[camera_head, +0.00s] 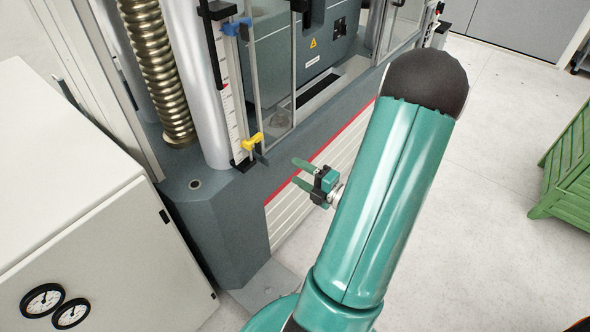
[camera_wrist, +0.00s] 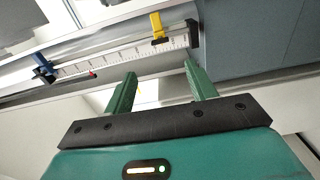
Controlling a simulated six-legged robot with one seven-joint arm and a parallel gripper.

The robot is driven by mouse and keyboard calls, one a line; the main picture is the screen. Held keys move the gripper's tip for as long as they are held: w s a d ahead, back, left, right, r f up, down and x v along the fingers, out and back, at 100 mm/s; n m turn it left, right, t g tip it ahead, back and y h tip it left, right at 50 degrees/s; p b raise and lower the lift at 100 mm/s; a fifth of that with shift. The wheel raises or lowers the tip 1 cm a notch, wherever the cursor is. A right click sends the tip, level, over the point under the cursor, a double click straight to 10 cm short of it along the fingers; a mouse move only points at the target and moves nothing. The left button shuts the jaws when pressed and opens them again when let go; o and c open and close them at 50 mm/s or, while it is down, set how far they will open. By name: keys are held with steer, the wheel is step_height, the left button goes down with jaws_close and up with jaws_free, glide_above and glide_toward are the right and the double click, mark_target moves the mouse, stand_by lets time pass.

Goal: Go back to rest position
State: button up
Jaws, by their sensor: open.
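My gripper (camera_head: 303,173) is in front of the grey base of the testing machine (camera_head: 232,200), in the middle of the head view. Its two green fingers are apart with nothing between them. In the wrist view my gripper (camera_wrist: 160,88) also shows open and empty. The upper part of my arm is raised and covers part of the machine's front in the head view.
A scale with a yellow clamp (camera_head: 252,142) and a blue clamp (camera_head: 236,27) stands on the machine. A white cabinet with gauges (camera_head: 72,230) is at the left. A green crate (camera_head: 568,165) is at the right. The floor (camera_head: 480,200) between is clear.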

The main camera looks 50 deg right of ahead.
stand_by(0.5)
steer(key=w+a+r+n+g+y, duration=0.25)
steer(key=a+n+g+y, duration=0.2)
steer(key=a+n, duration=0.55)
steer(key=w+a+r+n+g+y, duration=0.2)
steer(key=a+r+n+g+y, duration=0.25)
steer(key=a+n, duration=0.55)
steer(key=s+a+r+n+g+h, duration=0.2)
steer(key=s+a+n+g, duration=0.3)
steer(key=a+n, duration=0.7)
step_height(320, 180, up, 10)
steer(key=s+n+t+h, duration=0.1)
steer(key=n+h, duration=0.6)
steer(key=n, duration=1.4)
steer(key=shift+s+d+n+t+h, duration=0.25)
steer(key=shift+n+t+h, duration=0.05)
steer(key=shift+n, duration=0.1)
